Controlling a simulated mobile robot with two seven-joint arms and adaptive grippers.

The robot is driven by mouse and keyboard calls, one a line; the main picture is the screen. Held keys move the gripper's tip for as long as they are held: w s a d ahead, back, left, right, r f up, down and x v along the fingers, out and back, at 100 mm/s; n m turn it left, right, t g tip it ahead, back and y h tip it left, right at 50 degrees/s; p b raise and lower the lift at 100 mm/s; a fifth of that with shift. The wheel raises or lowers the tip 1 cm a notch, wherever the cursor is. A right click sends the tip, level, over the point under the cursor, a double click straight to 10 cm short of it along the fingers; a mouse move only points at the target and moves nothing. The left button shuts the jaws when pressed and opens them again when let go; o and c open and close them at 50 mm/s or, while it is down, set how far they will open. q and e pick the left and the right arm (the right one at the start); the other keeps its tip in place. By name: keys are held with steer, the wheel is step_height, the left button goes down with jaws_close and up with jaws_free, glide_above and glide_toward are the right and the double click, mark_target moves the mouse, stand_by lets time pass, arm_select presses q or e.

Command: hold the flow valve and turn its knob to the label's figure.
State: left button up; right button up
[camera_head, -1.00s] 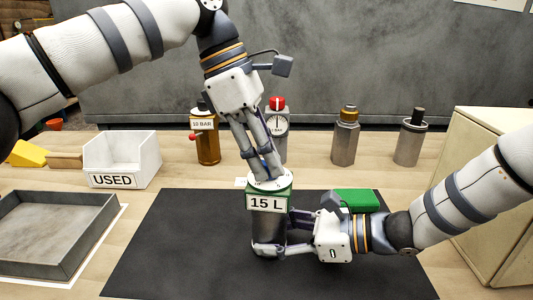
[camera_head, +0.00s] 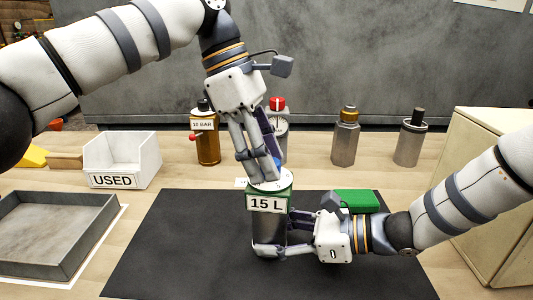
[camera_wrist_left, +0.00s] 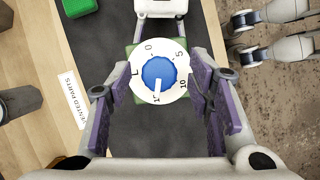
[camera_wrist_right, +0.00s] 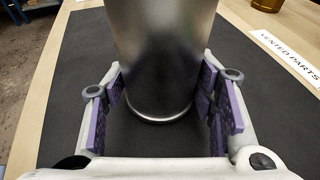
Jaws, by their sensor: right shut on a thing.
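The flow valve (camera_head: 268,222) stands upright on the black mat (camera_head: 170,240), a metal cylinder with a green top and a label reading "15 L". Its white dial and blue knob (camera_wrist_left: 158,74) show in the left wrist view. The knob's white pointer points to the bottom figure after 10, which looks like 15. My left gripper (camera_head: 264,178) is over the dial, pointing down, its fingers open on either side of the knob and apart from it. My right gripper (camera_wrist_right: 160,105) is shut on the valve's lower body from the right.
A grey tray (camera_head: 100,215) and a white "USED" bin (camera_head: 105,180) are on the left. A brass unit (camera_head: 208,148), a gauge unit with a red knob (camera_head: 277,104) and two steel units stand behind. A green block (camera_head: 357,201) lies right of the valve; a cabinet (camera_head: 480,195) is at right.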

steer(key=shift+r, duration=0.1)
arm_select(q)
steer(key=v, duration=0.7)
steer(key=shift+r, duration=0.2)
steer(key=shift+a, duration=0.1)
arm_select(e)
steer(key=o, duration=1.1)
